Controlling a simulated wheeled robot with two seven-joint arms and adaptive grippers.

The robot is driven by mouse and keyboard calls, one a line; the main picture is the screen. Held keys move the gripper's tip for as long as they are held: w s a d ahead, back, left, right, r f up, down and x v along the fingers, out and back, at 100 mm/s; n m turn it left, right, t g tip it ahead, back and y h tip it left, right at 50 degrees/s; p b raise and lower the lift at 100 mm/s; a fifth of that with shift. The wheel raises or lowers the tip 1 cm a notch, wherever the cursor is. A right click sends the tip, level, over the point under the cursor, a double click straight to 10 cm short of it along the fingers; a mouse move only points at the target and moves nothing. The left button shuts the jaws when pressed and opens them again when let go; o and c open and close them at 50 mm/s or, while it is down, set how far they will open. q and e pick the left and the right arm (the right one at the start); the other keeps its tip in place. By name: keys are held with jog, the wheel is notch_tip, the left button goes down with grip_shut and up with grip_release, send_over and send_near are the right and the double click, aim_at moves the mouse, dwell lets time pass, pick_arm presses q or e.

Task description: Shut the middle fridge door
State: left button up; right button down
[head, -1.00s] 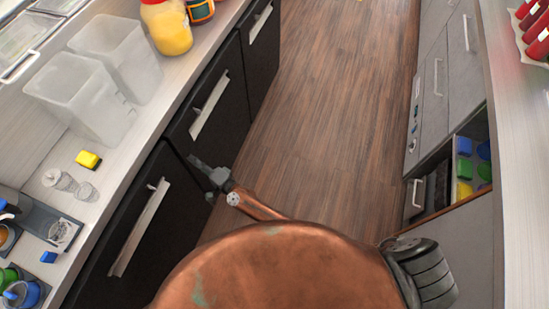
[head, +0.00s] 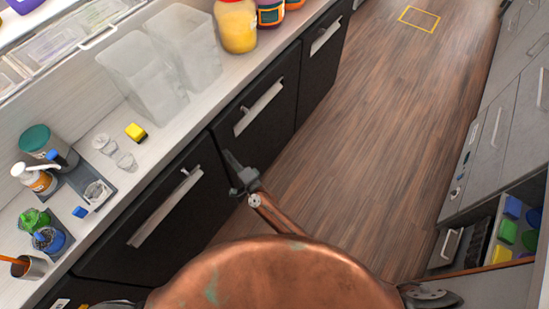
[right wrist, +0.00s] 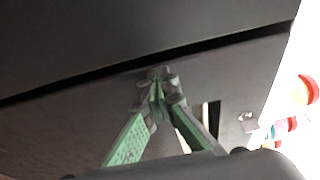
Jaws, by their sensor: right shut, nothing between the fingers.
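The middle fridge door (head: 247,134) is a black panel with a pale bar handle (head: 258,108), in the row under the left counter. It looks flush or nearly flush with its neighbours in the head view. My right gripper (head: 231,162) is shut and empty, in front of the seam between the middle door and the nearest door (head: 190,226). I cannot tell whether it touches. In the right wrist view, the shut green-padded fingers (right wrist: 158,84) point at dark panels (right wrist: 130,35) with a black gap between them. My left gripper is out of view.
The far fridge door (head: 318,70) stands beyond the middle one. Wooden floor (head: 380,110) is clear. Grey cabinets (head: 490,130) line the right side.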

pick_arm(q)
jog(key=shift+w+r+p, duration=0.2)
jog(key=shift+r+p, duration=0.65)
jog(key=shift+p, duration=0.15)
pick_arm(e)
jog(key=s+d, duration=0.5)
jog(key=s, duration=0.7)
jog(key=shift+s, duration=0.15)
jog(key=shift+a, duration=0.15)
